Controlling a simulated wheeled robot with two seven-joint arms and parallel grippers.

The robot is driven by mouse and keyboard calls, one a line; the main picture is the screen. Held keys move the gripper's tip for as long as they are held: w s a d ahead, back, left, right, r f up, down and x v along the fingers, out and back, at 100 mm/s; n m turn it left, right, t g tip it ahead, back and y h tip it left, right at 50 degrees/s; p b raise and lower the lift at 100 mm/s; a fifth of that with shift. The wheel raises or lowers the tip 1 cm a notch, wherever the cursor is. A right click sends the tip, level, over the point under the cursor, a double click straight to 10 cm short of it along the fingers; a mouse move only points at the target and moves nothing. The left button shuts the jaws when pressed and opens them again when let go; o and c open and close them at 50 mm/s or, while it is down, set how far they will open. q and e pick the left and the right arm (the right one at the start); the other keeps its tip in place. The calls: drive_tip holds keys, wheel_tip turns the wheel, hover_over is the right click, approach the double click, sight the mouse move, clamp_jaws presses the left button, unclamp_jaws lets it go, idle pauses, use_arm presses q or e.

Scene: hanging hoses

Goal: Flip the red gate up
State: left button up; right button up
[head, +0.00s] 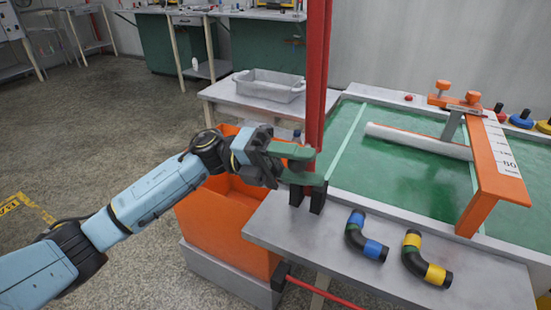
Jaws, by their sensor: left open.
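A tall red bar (319,75), which looks like the red gate, stands upright at the left end of the green-topped table. Its top runs out of the picture. Its lower end meets a black bracket (307,196) at the table's corner. My left gripper (317,167) is at the bar's lower end, its green fingers apart. One finger is above the other. I cannot tell whether they touch the bar. The gripper hides part of the bar's foot. My right gripper is not in view.
An orange bin (225,215) stands below my left forearm. Two black elbow hoses, one with blue bands (366,237) and one with yellow bands (426,262), lie on the grey ledge. An orange frame (490,165) spans a white tube (418,141). A thin red rod (328,294) runs below the ledge.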

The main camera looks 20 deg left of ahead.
use_arm(q)
drive_tip(key=v, duration=1.2)
drive_tip(key=shift+a+p, duration=0.2)
drive_tip(key=shift+p, duration=0.25)
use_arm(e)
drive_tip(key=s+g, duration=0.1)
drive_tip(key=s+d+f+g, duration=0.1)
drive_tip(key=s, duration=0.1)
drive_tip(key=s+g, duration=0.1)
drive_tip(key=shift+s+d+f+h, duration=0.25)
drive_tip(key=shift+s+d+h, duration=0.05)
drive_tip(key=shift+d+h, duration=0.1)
use_arm(q)
drive_tip(key=shift+f, duration=0.1)
